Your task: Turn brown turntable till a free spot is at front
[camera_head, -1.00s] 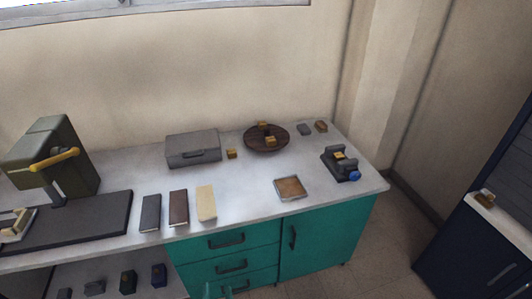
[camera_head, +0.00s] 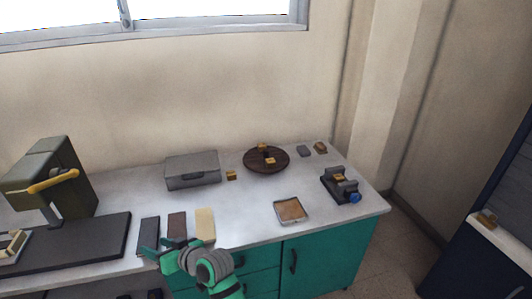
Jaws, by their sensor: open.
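The brown turntable (camera_head: 251,163) is a round dark disc at the back right of the worktop, near the wall. Two small yellow-brown blocks stand on it: one block (camera_head: 263,148) toward the back and one block (camera_head: 270,161) near the middle front. The disc's left and right parts look bare. My gripper (camera_head: 162,250) is teal and grey, low in the view, in front of the dark and brown books at the worktop's front edge. It is open and empty, well apart from the turntable.
A grey case (camera_head: 192,171) and a small yellow block (camera_head: 231,175) stand left of the turntable. A shallow tray (camera_head: 291,210) lies in front of it, with a vise-like device (camera_head: 341,185) to the right. A cream book (camera_head: 205,225) lies near my gripper. The worktop's middle is clear.

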